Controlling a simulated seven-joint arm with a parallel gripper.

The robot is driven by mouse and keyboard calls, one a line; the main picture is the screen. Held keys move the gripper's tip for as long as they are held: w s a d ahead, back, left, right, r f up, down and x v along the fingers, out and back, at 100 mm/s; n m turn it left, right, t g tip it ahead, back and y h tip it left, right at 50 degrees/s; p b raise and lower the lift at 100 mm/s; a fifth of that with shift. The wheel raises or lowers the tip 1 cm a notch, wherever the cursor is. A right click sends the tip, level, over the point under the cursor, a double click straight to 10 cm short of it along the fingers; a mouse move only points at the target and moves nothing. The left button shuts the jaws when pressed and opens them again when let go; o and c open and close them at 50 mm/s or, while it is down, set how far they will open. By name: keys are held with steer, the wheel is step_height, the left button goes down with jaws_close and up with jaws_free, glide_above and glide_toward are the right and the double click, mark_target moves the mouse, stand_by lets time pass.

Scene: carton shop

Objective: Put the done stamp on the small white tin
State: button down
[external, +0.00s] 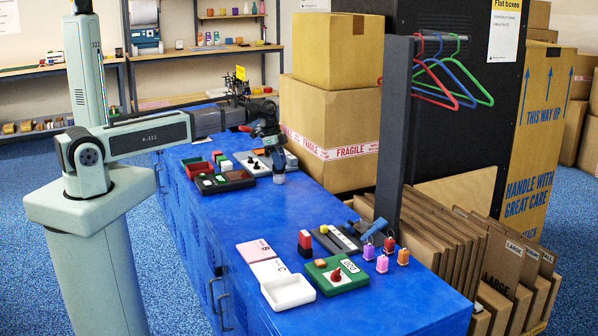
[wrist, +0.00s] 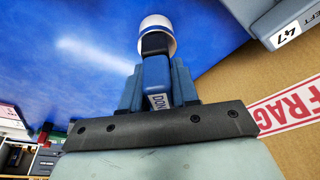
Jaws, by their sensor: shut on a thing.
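My gripper (external: 272,143) is over the far part of the blue bench, pointing down. In the wrist view, my gripper (wrist: 156,85) is shut on the done stamp (wrist: 156,75), a blue block with a black end and a label reading "DON". The small white tin (wrist: 158,24) is a white round thing with a dark blue band, just beyond the stamp's black end. The black end overlaps the tin in this view; I cannot tell whether they touch. In the external view the tin (external: 279,178) shows as a small pale shape under my gripper.
A carton with FRAGILE tape (external: 335,150) rises close on the right. The bench middle (external: 265,215) is clear.

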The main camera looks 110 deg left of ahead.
steer(key=shift+f, duration=0.15)
steer(key=c, duration=0.8)
jaws_free()
steer(key=shift+c, duration=0.2)
steer(key=v, duration=1.2)
